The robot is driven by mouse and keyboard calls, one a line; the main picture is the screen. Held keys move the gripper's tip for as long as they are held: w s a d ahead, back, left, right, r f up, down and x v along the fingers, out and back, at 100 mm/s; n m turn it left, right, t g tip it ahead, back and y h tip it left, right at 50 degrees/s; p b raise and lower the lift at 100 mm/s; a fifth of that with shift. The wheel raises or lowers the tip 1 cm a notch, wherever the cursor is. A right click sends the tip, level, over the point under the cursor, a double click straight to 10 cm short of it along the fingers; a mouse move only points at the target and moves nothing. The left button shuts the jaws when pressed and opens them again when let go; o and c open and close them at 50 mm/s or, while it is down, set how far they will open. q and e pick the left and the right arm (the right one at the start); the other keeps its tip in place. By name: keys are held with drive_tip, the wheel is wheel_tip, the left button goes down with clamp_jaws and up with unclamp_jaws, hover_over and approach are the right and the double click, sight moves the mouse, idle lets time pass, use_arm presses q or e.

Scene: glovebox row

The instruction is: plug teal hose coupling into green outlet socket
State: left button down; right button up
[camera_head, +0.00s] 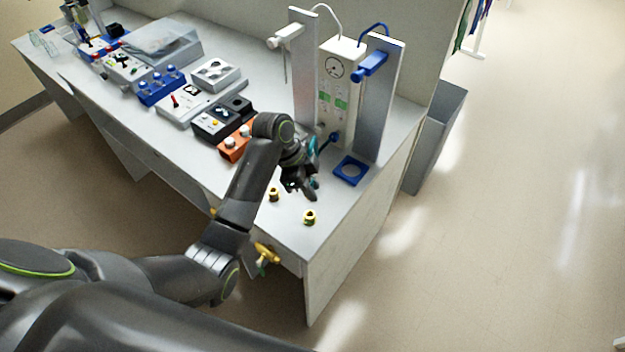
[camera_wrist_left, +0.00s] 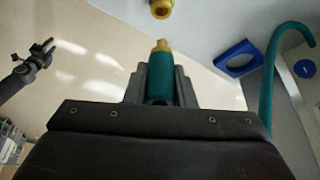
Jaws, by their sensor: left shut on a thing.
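My left gripper (camera_head: 301,188) is low over the bench's near right end. In the left wrist view it is shut on the teal hose coupling (camera_wrist_left: 154,76), whose brass tip points away from the fingers. A brass socket (camera_wrist_left: 161,8) stands just beyond the tip, apart from it in that picture; its colour marking does not show there. In the head view, two small brass sockets stand on the bench: one (camera_head: 273,194) left of the gripper, and one (camera_head: 310,217) nearer, with greenish colour around it. The coupling is mostly hidden behind the gripper. My right gripper (camera_wrist_left: 42,56) shows small over the floor.
A teal hose (camera_wrist_left: 269,75) curves at the right of the wrist view. A blue square holder (camera_head: 351,170) lies right of the gripper. A white panel (camera_head: 340,85) between two posts stands behind. A yellow valve (camera_head: 267,254) sticks out at the bench front. Boxes crowd the left.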

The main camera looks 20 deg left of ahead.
use_arm(q)
drive_tip(key=shift+s+d+r+m, duration=0.15)
drive_tip(key=shift+m, duration=0.15)
drive_tip(key=shift+r+p, duration=0.1)
drive_tip(key=shift+p, duration=0.35)
wheel_tip(320, 180, down, 2)
drive_tip(key=shift+f+b, duration=0.2)
drive_tip(key=shift+b, duration=0.6)
drive_tip(key=shift+f+b, duration=1)
drive_tip(key=shift+f, duration=0.85)
drive_tip(key=shift+p, duration=0.5)
